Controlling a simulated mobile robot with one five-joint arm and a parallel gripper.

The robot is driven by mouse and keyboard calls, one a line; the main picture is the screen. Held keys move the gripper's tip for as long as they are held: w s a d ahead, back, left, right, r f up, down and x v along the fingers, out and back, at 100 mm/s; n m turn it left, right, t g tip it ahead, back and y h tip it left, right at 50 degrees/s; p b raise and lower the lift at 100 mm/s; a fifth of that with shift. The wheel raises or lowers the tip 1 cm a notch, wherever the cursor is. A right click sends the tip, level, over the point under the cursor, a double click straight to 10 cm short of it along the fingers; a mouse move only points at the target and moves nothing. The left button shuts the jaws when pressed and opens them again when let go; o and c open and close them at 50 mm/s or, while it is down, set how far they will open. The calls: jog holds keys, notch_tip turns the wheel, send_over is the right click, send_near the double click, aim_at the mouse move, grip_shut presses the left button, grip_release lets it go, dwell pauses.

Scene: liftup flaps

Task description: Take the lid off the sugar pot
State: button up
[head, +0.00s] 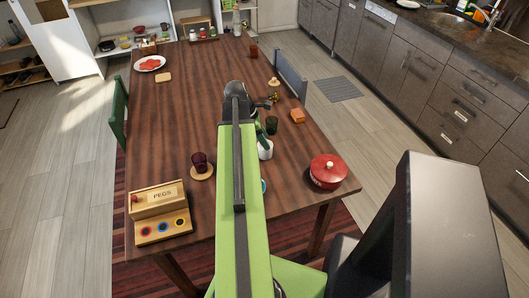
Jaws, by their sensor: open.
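A round red pot (326,175) with a red lid (328,164) and a small pale knob stands near the right edge of the wooden table. The lid sits on it. It is the clearest lidded pot in view, but no label shows that it is the sugar pot. My gripper (268,103) is open over the middle of the table, beyond the red pot and to its left, well apart from it. My arm hides part of the table's middle.
Near my gripper stand a dark green cup (271,125), a white vessel (265,150) partly hidden by my arm, and an orange block (297,116). A dark red glass (200,163) and a pegs box (158,208) stand left on the table (190,110).

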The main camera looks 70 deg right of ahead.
jog(key=shift+r, duration=0.1)
jog(key=shift+c, duration=0.5)
grip_shut()
notch_tip(320, 180, up, 10)
jog(key=p, duration=1)
